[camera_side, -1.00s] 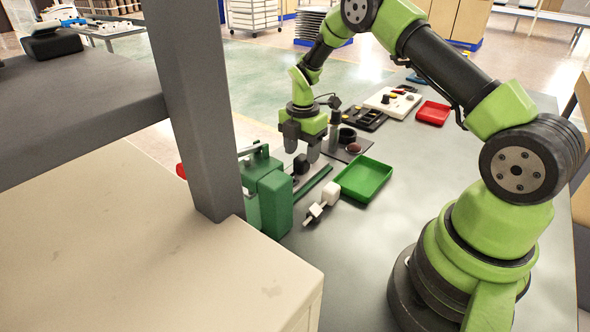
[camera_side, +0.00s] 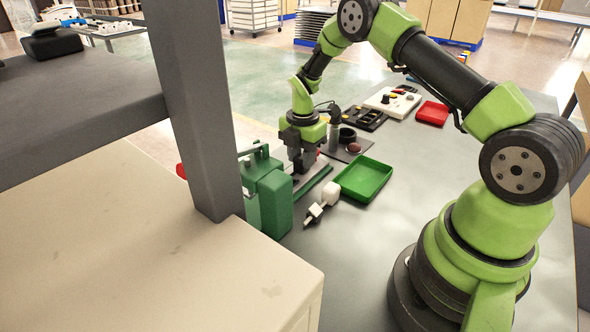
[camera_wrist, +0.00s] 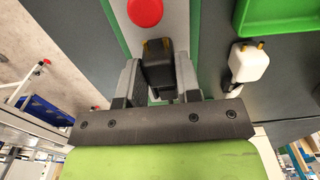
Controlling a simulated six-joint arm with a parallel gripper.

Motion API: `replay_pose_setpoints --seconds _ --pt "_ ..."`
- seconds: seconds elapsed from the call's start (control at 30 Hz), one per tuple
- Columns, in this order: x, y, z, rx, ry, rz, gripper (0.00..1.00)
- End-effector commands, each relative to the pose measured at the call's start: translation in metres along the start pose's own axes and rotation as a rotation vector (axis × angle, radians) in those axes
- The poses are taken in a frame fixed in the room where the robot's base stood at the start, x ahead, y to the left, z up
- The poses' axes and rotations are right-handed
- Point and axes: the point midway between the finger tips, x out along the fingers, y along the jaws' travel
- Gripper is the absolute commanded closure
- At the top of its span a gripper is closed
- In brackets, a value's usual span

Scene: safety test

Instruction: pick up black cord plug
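The black plug (camera_wrist: 158,65) is between the two fingers of my gripper (camera_wrist: 158,78) in the wrist view. It lies over a grey strip with green edges. One finger is on each side, very close to the plug; I cannot tell whether both press on it. In the side view my gripper (camera_side: 302,162) points down, low over the strip behind the green case, and hides most of the plug.
A white plug (camera_side: 331,193) lies to the right of the strip, beside a green tray (camera_side: 386,177). The green case (camera_side: 270,200) stands close in front of my gripper. A red button (camera_wrist: 145,11) is just beyond the black plug. A red tray (camera_side: 433,112) is farther back.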

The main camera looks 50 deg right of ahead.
Motion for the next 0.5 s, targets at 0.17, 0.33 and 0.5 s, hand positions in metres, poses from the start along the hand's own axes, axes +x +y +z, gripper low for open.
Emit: replay_pose_setpoints --seconds 0.17,0.33,0.5 --pt "-0.002 0.000 0.000 0.000 0.000 0.001 0.93" --pt "-0.014 0.001 0.000 -0.001 -0.001 0.002 0.93" --pt "-0.028 0.000 0.000 -0.001 -0.001 0.001 0.93"
